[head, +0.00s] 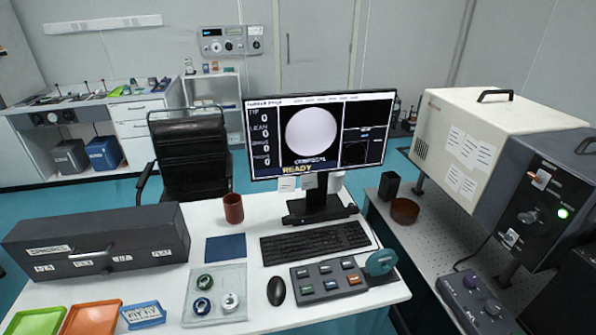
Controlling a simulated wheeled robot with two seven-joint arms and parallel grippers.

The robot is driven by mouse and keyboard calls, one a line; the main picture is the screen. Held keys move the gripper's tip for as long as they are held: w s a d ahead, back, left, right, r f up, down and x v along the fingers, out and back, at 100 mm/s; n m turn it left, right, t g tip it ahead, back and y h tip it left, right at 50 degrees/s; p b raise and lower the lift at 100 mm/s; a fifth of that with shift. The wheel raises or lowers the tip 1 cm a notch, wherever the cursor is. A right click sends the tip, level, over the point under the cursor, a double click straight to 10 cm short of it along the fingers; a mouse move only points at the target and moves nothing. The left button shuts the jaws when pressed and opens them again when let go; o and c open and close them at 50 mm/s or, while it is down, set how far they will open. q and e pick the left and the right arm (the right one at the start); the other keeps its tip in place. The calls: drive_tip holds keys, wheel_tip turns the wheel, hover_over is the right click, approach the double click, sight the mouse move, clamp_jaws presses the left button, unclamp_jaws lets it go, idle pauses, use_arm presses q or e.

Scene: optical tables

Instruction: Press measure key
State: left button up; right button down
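A dark grey key panel (328,293) lies on the white desk in the head view, right of the mouse and in front of the keyboard. It carries two rows of coloured keys, among them red, white and green ones. Their labels are too small to read, so I cannot tell which is the measure key. The monitor (318,135) behind it shows a large pale disc, a column of zeros and the word READY. Neither of my grippers is in view.
A teal round device (381,263) stands at the panel's right end. The keyboard (315,243), mouse (276,291) and a clear tray (216,295) with several round parts are close by. A brown cup (233,208) stands farther back. A large instrument (500,150) fills the right side.

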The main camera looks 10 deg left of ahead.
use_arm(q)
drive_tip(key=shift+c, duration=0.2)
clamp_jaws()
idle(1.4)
